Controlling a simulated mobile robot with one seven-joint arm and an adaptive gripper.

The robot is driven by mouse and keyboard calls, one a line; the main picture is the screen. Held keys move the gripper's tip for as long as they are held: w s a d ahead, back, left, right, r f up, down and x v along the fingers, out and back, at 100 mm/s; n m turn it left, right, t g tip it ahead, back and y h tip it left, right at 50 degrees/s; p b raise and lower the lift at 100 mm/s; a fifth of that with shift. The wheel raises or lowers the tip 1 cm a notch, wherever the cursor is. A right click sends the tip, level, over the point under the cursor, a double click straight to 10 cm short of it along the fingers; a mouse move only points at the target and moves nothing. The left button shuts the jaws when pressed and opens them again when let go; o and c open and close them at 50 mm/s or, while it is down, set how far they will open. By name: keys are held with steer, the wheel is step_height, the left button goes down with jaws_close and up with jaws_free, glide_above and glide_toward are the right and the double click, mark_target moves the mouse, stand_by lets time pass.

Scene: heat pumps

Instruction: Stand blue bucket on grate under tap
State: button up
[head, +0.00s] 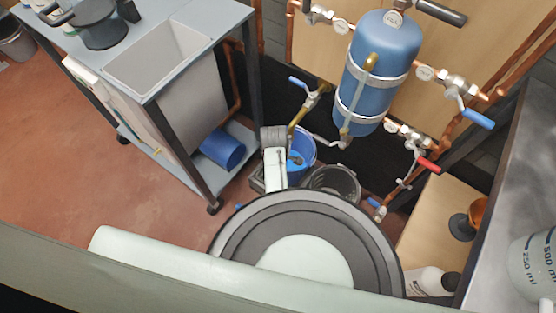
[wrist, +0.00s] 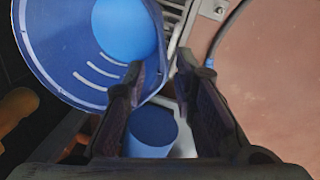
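The blue bucket (head: 306,142) stands upright below the blue tank, partly hidden by my arm. In the wrist view the bucket (wrist: 60,68) fills the upper left, with pale marks on its inner wall. My gripper (wrist: 160,63) has its fingers apart at the bucket's right edge. The left finger overlaps the bucket and the right finger is beside it. I see no firm contact. A slatted grey grate (wrist: 176,14) shows beside the bucket; whether the bucket rests on it is unclear. A brass tap (head: 311,97) with a blue lever is above the bucket.
A black bucket (head: 335,181) stands right of the blue one. The blue tank (head: 382,50) and copper pipes are overhead. A sink trolley (head: 185,95) is at left with a blue container (head: 222,149) on its lower shelf. Open red floor (head: 75,150) is further left.

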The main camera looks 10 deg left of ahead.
steer(key=r, duration=0.5)
steer(key=shift+s, duration=0.35)
stand_by(0.9)
